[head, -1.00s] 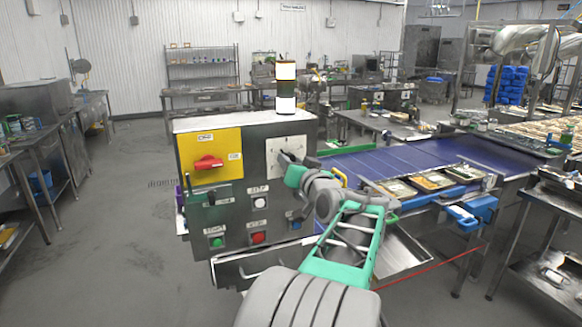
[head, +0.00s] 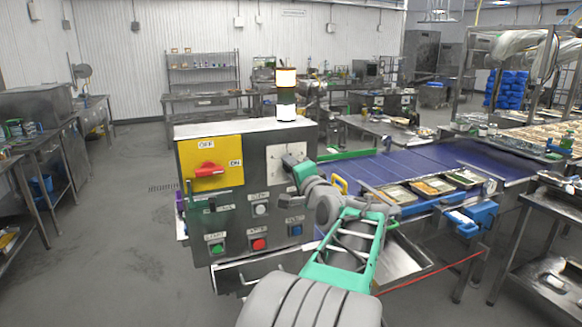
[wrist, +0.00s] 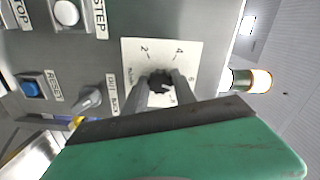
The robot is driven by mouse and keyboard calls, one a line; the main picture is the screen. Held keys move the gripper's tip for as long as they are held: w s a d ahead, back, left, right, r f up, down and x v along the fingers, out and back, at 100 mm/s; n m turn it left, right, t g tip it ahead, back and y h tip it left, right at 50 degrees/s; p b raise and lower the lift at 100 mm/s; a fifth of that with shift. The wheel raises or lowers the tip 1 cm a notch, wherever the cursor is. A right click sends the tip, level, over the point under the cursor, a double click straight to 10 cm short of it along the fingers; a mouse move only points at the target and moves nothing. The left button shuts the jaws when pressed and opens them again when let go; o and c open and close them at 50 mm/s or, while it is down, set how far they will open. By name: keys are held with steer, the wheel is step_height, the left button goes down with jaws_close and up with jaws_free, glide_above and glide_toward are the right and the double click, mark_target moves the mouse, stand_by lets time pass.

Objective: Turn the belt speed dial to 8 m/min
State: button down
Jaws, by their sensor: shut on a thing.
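The belt speed dial is a dark knob (wrist: 159,77) on a white scale plate (wrist: 135,52) in the wrist view. In the head view the plate (head: 272,151) is on the control box's front, and my gripper (head: 292,163) covers the knob.
The control box (head: 225,225) also carries a red switch (head: 209,169) on a yellow panel and several push buttons. A small selector knob (wrist: 88,98) sits near the dial. The blue belt (head: 400,165) with food trays runs to the right. Floor at left is clear.

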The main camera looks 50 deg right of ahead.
steer(key=shift+r+m+p, duration=0.15)
steer(key=shift+m+p, duration=2.2)
steer(key=shift+m, duration=1.75)
steer(key=c, duration=1)
jaws_free()
steer(key=b+v, duration=0.2)
steer(key=v, duration=0.5)
steer(key=shift+s+a+b, duration=0.2)
steer(key=shift+s+b, duration=0.15)
